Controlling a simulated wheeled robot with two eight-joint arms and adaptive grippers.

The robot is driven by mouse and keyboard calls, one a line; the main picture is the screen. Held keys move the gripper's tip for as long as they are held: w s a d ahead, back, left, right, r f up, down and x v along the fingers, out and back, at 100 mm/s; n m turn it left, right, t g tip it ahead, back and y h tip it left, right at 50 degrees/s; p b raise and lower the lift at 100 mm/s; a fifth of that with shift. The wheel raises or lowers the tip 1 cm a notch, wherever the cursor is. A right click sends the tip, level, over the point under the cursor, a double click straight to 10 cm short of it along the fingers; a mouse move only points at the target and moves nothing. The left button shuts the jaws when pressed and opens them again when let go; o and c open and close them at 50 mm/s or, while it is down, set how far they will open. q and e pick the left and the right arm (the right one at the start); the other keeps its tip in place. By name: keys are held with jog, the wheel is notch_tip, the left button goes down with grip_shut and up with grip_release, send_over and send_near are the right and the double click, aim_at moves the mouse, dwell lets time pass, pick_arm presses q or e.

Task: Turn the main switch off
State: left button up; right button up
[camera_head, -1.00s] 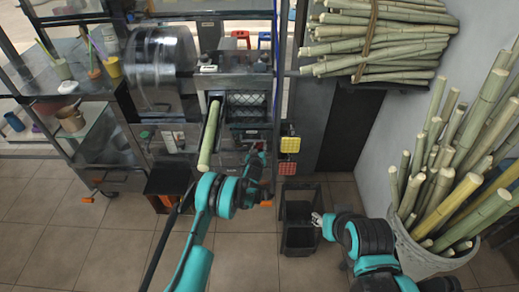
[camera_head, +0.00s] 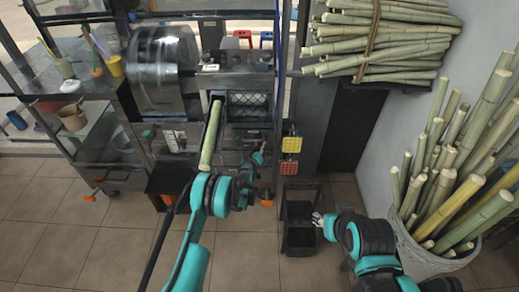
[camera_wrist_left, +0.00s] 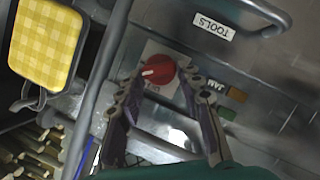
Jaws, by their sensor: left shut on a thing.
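The main switch is a red round knob (camera_wrist_left: 157,70) with a white pointer mark, set on a pale plate of the grey metal machine in the left wrist view. My left gripper (camera_wrist_left: 165,78) has one finger on each side of the knob and is shut on it. In the head view my left gripper (camera_head: 259,157) reaches the front of the press, and the knob cannot be made out there. My right gripper (camera_head: 317,219) is low at the right, away from the machine. Its jaw state is too small to tell.
A yellow checked pad (camera_wrist_left: 45,43) hangs at the left of the wrist view. A cane lies in the press chute (camera_head: 211,137). Black crates (camera_head: 300,238) and a bucket of canes (camera_head: 425,255) stand right.

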pick_arm(q)
jog(key=o, duration=1.2)
jog(key=shift+c, duration=0.2)
jog(key=v, duration=1.2)
